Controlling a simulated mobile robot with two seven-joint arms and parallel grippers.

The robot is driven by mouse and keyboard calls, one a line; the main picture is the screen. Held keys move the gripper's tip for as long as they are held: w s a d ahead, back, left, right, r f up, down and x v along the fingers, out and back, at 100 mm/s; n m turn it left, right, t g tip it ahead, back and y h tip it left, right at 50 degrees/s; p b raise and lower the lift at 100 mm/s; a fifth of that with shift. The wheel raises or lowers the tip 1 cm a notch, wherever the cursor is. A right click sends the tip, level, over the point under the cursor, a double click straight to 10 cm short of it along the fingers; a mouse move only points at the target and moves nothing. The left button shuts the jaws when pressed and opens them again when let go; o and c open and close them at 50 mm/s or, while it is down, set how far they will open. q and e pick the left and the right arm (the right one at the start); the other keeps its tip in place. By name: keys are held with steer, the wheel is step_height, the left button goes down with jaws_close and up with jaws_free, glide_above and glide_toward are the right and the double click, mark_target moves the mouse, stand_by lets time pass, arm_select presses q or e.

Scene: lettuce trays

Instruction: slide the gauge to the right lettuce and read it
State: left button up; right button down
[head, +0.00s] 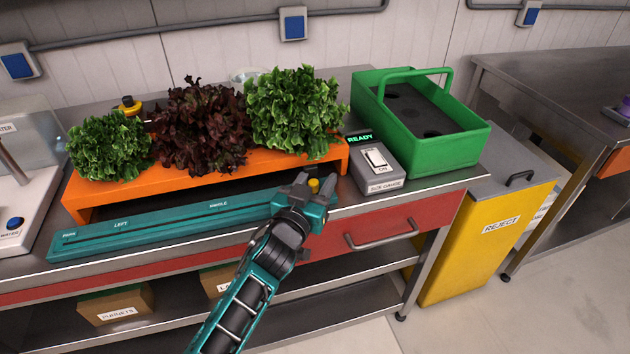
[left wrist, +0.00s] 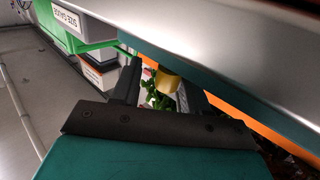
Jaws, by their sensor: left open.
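The right lettuce (head: 297,108), green and frilly, stands on the orange stand (head: 85,200), with the dark red middle lettuce (head: 198,128) and the green left lettuce (head: 108,147). A teal rail (head: 165,229) marked PARK, LEFT and MIDDLE runs along its front. A yellow knob (head: 314,185) stands at the rail's right end, in front of the right lettuce. My left gripper (head: 315,182) is open with its fingers around the knob, which also shows between them in the left wrist view (left wrist: 167,80). Contact cannot be told.
A green crate (head: 440,155) stands right of the gauge box. A yellow REJECT bin (head: 475,245) stands beside the table. A red drawer (head: 385,227) with a handle is below the rail. A white water unit (head: 25,205) stands at the far left.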

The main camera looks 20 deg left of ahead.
arm_select(q)
steer(key=shift+s+a, duration=0.15)
steer(key=shift+s, duration=0.5)
steer(key=s, duration=1.1)
steer(key=shift+s+a, duration=0.3)
steer(key=shift+a, duration=0.1)
steer(key=shift+f, duration=0.1)
